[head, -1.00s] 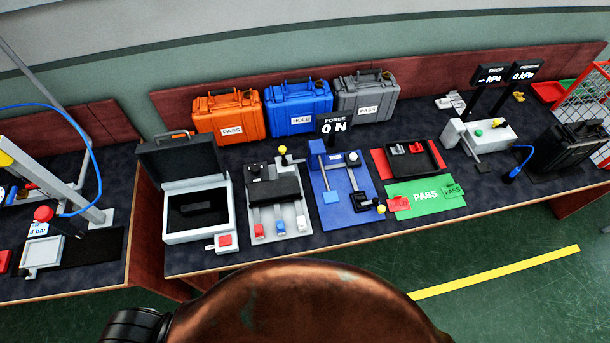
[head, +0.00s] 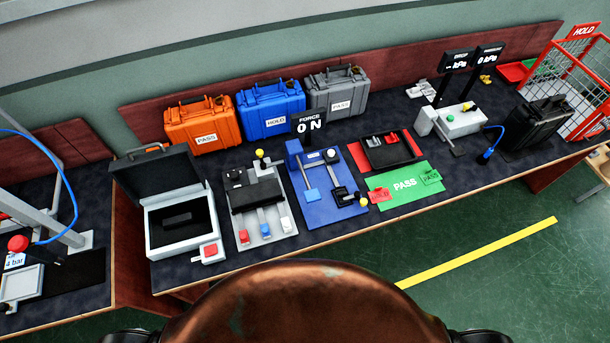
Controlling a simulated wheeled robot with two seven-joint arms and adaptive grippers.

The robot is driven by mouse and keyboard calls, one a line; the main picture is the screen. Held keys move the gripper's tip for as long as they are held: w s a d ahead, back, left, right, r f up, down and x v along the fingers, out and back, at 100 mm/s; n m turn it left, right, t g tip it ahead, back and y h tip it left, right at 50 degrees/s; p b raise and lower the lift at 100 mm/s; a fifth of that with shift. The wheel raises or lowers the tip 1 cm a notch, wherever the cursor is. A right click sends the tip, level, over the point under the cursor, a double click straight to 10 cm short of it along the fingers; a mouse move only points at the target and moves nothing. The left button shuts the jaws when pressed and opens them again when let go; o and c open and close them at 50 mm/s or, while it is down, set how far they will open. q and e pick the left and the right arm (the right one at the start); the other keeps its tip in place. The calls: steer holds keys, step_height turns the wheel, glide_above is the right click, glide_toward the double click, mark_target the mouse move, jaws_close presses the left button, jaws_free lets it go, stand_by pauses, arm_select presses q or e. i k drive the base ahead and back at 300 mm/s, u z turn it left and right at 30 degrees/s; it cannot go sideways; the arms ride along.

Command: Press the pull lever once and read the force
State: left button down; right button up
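A blue fixture plate (head: 325,212) lies on the bench in the middle of the head view. A black lever arm with a yellow knob (head: 361,201) lies low at its front right corner; I take this to be the pull lever. Neither of my grippers is in view, and nothing touches the lever.
Left of the plate is a grey fixture (head: 262,208) with a yellow knob, then an open case (head: 180,244). Right are a green PASS mat (head: 404,184) and a black case (head: 537,123). Orange, blue and grey cases (head: 337,92) stand behind.

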mark_target(311, 196)
steer(key=u, duration=2.75)
steer(key=k, duration=0.75)
steer(key=z, duration=1.6)
